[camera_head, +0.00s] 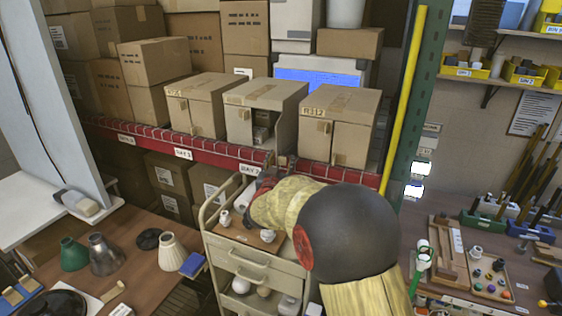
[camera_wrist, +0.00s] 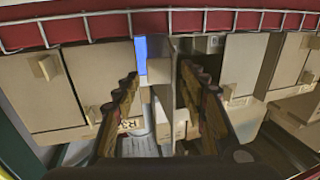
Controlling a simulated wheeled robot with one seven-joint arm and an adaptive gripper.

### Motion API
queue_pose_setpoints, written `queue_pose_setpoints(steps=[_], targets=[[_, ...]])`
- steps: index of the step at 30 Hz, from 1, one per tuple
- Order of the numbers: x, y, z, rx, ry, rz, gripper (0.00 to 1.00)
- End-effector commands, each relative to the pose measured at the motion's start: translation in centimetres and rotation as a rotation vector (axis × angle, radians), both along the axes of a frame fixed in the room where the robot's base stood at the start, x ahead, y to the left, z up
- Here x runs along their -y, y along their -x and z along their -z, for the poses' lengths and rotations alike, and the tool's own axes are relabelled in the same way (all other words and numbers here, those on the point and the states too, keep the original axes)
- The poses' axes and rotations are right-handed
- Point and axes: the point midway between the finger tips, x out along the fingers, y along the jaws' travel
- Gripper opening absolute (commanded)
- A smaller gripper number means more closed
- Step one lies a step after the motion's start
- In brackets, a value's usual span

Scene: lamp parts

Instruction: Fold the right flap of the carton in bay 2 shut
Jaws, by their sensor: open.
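The bay 2 carton (camera_head: 238,127) is the middle one of three on the red-fronted shelf. Its left flap lies across the front. Its right flap (camera_head: 286,133) stands out from the front, so a dark opening with something inside shows. My gripper (camera_head: 269,172) is low in front of this carton, by the shelf's red edge. In the wrist view, which looks upside down, my gripper (camera_wrist: 157,82) is open, with its fingers spread and nothing held. A narrow cardboard panel, probably the right flap (camera_wrist: 162,108), shows between the fingers; I cannot tell if either touches it.
Closed cartons stand left (camera_head: 195,105) and right (camera_head: 340,120) of it. The red shelf beam (camera_head: 215,158) runs below their fronts. A drawer cart (camera_head: 250,268) stands under my arm, with small parts on top. A green upright (camera_head: 410,110) bounds the shelf at right.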

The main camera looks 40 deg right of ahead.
Motion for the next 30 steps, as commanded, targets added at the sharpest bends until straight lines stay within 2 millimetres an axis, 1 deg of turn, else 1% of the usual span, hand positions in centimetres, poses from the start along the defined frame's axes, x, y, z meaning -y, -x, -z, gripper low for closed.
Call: queue_pose_setpoints(steps=[2, 24, 30], targets=[[-0.01, 0.01, 0.01, 0.000, 0.000, 0.000, 0.42], [-0.04, 0.02, 0.02, 0.000, 0.000, 0.000, 0.00], [-0.03, 0.03, 0.03, 0.000, 0.000, 0.000, 0.00]])
